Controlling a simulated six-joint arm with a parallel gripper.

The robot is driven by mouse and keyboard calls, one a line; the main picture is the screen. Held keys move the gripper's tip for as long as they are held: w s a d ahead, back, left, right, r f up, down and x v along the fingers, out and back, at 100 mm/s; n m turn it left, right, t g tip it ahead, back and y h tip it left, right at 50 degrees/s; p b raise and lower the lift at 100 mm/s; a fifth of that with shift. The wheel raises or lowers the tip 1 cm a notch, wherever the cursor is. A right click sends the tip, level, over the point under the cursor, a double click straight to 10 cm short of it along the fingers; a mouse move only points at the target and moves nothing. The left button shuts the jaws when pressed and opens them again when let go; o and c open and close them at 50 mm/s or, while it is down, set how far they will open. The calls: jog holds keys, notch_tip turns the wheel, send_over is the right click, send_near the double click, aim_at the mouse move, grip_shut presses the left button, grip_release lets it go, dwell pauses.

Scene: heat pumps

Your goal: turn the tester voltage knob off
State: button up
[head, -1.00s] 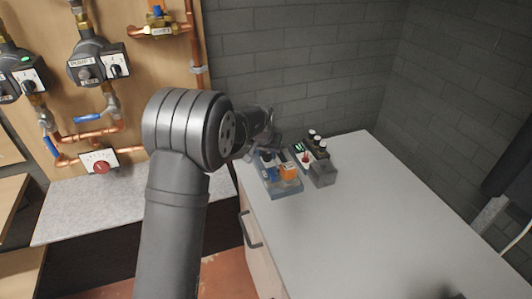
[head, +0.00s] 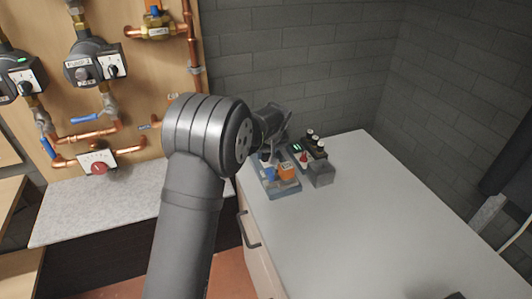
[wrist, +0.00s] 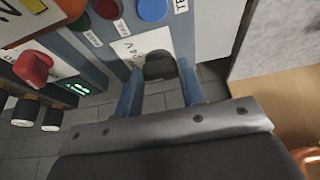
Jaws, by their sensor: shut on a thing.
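The tester (head: 283,187) is a blue-grey box on the counter below my gripper in the head view. In the wrist view its panel (wrist: 182,38) carries a dark voltage knob (wrist: 160,66) beside a white label ending in "V". My gripper (wrist: 160,84) has one finger on each side of this knob and is shut on it. The knob's pointer direction cannot be made out. A blue button (wrist: 152,9) and a red button (wrist: 108,8) sit on the same panel. In the head view my gripper (head: 272,140) partly hides the tester's far end.
Next to the tester stands a dark device with a red knob (wrist: 34,66) and a lit green display (wrist: 77,88). Black-and-white posts (head: 316,141) and a grey block (head: 321,174) stand close by. The counter (head: 370,225) is clear to the right. Pumps and copper pipes are on the left wall.

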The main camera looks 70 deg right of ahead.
dwell(0.4)
jog(key=o, duration=1)
jog(key=v, duration=1.7)
jog(key=shift+s+r, duration=0.1)
jog(key=shift+r, duration=0.15)
jog(key=shift+d+f, duration=0.1)
jog(key=x, duration=1.7)
jog(key=shift+f, duration=0.15)
